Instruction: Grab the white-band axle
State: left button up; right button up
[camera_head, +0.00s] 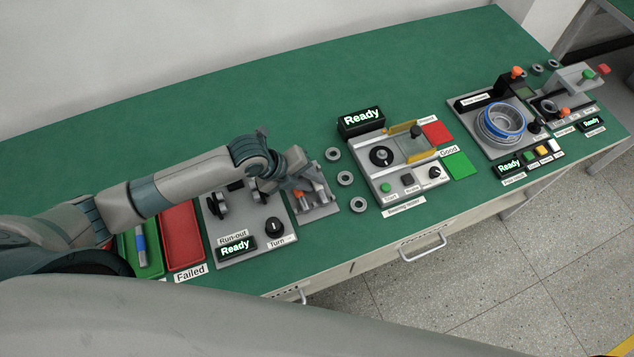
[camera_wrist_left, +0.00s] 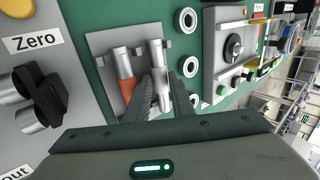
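The white-band axle (camera_wrist_left: 158,72) stands in a grey holder plate (camera_wrist_left: 100,45) in the left wrist view. An orange-band axle (camera_wrist_left: 125,72) stands just left of it, outside the fingers. My left gripper (camera_wrist_left: 162,88) has one dark finger on each side of the white-band axle. The fingers look slightly apart from it, though contact is hard to judge. In the head view my left gripper (camera_head: 283,184) is over the left side of the holder plate (camera_head: 325,208), and the arm partly hides the axles. My right gripper is not in view.
The run-out station (camera_head: 222,222) is left of the holder, with red (camera_head: 182,237) and green (camera_head: 150,258) trays beyond it. Several bearing rings (camera_head: 345,178) and the bearing station (camera_head: 405,185) are to the right. Open green table lies behind.

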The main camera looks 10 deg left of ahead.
pick_arm(q)
grip_shut()
jog(key=shift+r, duration=0.1)
jog(key=shift+w+r+b, duration=0.1)
jog(key=shift+r+b, duration=0.25)
jog(key=shift+r, duration=0.1)
jog(key=r+b, duration=0.1)
jog(key=r, duration=0.2)
jog(key=shift+d+r+b, duration=0.1)
jog(key=shift+d+b, duration=0.25)
jog(key=s+d+r+b, duration=0.2)
jog(key=d+r, duration=0.4)
jog(key=d, duration=0.4)
jog(key=shift+s+d+r+b, duration=0.3)
jog(key=shift+d+r+b, duration=0.1)
jog(key=shift+b, duration=0.15)
jog(key=shift+s, duration=0.1)
